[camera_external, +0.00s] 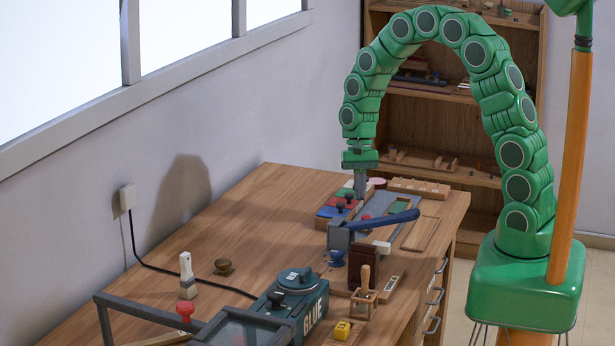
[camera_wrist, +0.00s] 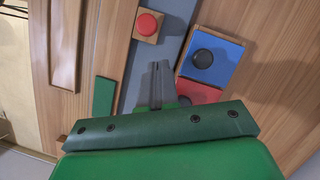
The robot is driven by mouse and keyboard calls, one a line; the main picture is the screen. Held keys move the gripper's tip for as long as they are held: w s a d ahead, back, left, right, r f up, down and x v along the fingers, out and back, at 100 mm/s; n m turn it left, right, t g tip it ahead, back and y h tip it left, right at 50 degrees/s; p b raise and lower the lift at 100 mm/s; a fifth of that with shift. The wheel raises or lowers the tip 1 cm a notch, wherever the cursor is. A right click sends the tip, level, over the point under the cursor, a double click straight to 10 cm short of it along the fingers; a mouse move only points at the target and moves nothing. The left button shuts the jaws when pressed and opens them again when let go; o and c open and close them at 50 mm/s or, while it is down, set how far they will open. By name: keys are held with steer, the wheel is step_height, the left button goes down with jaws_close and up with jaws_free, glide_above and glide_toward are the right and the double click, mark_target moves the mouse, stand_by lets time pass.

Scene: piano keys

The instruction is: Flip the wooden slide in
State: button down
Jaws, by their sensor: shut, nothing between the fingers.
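My gripper (camera_external: 360,190) is shut and empty, pointing down over the far part of the workbench. In the wrist view its fingers (camera_wrist: 157,82) are together above a grey-blue surface, between a wooden board and coloured blocks. A flat wooden frame (camera_external: 420,233) lies near the right edge of the bench in the external view. The fingers hide part of the grey-blue surface.
A blue block (camera_wrist: 210,55) with a black knob and a red block (camera_wrist: 198,92) are right of the fingers. A red button (camera_wrist: 147,25) is above them. A blue-handled lever (camera_external: 385,220) and a glue box (camera_external: 295,300) stand nearer. The bench's left side is mostly clear.

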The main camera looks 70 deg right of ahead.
steer(key=v, duration=0.8)
steer(key=s+a+r+n+h, duration=0.1)
steer(key=s+a+r+n, duration=0.25)
steer(key=s, duration=0.25)
steer(key=s+a+r+n, duration=0.2)
steer(key=s+a+r, duration=0.3)
steer(key=s, duration=0.2)
steer(key=s+a+r+n+h, duration=0.1)
steer(key=s+a+n, duration=0.1)
steer(key=s, duration=0.7)
steer(key=s+a+r+n+h, duration=0.1)
steer(key=s+n, duration=0.4)
steer(key=s, duration=0.5)
steer(key=shift+a+r, duration=0.4)
steer(key=shift+a, duration=0.4)
steer(key=c, duration=1.7)
jaws_free()
steer(key=shift+s, duration=0.2)
steer(key=shift+o, duration=1.3)
steer(key=shift+w, duration=0.1)
steer(key=o, duration=0.6)
steer(key=w, duration=0.3)
steer(key=shift+w+m+g, duration=0.2)
steer(key=shift+m+g, duration=0.1)
steer(key=shift+m, duration=0.05)
steer(key=m+g+y, duration=0.1)
steer(key=m+y, duration=0.2)
steer(key=m, duration=0.5)
glide_toward(366, 216)
steer(key=shift+x, duration=4.15)
